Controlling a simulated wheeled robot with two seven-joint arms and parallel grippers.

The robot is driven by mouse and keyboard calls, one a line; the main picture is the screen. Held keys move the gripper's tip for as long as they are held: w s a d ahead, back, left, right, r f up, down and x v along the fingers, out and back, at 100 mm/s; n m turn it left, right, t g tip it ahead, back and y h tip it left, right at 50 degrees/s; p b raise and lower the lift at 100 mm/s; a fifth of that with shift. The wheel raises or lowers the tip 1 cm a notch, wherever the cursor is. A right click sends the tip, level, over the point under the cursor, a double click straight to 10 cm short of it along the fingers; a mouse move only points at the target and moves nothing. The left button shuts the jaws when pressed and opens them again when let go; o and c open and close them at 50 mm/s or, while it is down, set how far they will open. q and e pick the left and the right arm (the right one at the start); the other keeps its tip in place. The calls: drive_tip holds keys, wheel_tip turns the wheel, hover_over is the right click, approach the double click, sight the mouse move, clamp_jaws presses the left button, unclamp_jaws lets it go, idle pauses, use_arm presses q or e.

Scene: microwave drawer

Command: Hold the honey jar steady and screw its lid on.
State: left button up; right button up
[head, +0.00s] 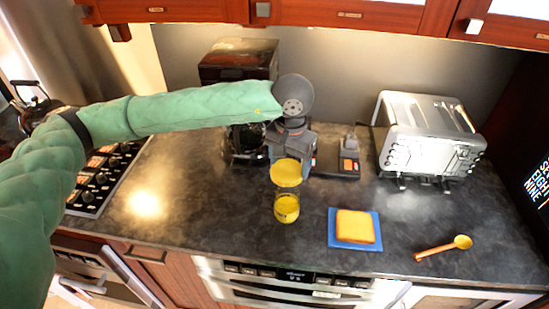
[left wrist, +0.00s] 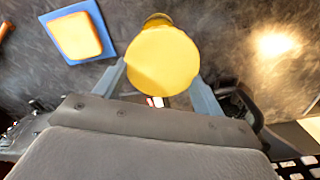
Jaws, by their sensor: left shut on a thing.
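The yellow round lid (head: 286,173) is between the fingers of my left gripper (head: 289,161), which is shut on it. The honey jar (head: 287,209), clear with yellow honey and a dark label mark, stands upright on the counter just below the lid in the head view. In the left wrist view the lid (left wrist: 162,62) sits between the two grey fingers, and a small part of the jar (left wrist: 158,19) shows past its far edge. The lid hides most of the jar there. I cannot tell how large the gap between lid and jar is. My right gripper is not in view.
Bread (head: 355,226) lies on a blue plate (head: 334,244), right of the jar. A toaster oven (head: 428,137) and a coffee maker (head: 236,62) stand at the back. The stove (head: 104,178) is left; the counter between it and the jar is clear.

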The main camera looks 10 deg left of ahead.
sight(291, 169)
use_arm(q)
drive_tip(key=shift+s+d+r, duration=0.1)
drive_tip(key=shift+s+d, duration=0.15)
drive_tip(key=shift+f, duration=0.25)
drive_tip(key=shift+f, duration=1.8)
